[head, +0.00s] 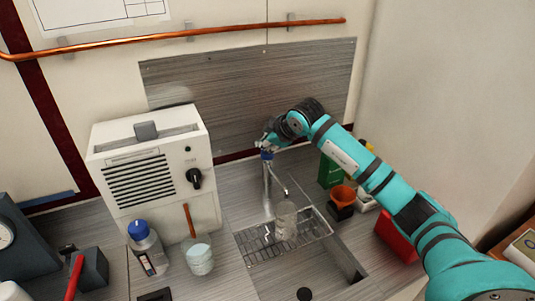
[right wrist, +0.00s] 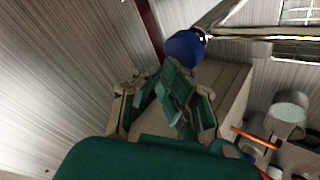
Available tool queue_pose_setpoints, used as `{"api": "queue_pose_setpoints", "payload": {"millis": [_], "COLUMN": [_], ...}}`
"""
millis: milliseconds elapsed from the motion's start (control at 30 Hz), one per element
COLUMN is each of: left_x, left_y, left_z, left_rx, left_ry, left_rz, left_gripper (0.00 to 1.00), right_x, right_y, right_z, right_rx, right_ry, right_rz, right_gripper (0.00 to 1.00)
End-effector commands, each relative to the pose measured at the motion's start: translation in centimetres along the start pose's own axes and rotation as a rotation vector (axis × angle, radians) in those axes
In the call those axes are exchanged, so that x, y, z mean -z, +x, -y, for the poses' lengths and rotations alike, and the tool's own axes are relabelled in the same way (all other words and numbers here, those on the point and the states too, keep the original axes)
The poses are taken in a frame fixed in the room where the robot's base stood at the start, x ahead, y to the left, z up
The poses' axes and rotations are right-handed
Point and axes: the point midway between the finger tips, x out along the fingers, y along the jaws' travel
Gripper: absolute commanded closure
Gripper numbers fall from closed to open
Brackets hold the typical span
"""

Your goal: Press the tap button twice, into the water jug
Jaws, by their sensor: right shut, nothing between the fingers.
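The tap (head: 267,187) stands behind the sink, with a blue button (head: 267,155) on top and a spout bending down to the right. A clear jug (head: 285,221) stands upright on the wire rack, below the spout; its water level is too small to tell. My right gripper (head: 265,144) is shut and empty, just above the blue button. In the right wrist view the shut fingertips (right wrist: 174,68) overlap the edge of the blue button (right wrist: 184,47); I cannot tell whether they touch. My left gripper is not in view.
A white box with a black knob (head: 195,179) stands left of the tap. A beaker (head: 200,260) and a blue-capped bottle (head: 146,252) stand before it. The wire rack (head: 255,247) spans the sink. An orange funnel (head: 343,194) and red container (head: 394,240) are on the right.

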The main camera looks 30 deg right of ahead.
Motion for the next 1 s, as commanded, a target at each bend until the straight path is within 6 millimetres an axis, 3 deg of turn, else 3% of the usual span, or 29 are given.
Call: {"api": "queue_pose_setpoints", "payload": {"millis": [1000], "left_x": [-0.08], "left_y": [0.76], "left_z": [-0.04], "left_rx": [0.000], "left_ry": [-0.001], "left_rz": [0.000], "left_gripper": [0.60], "right_x": [-0.45], "right_y": [0.61], "right_z": [0.47], "right_rx": [0.001], "right_ry": [0.000], "right_rz": [0.001], "right_gripper": [1.00]}}
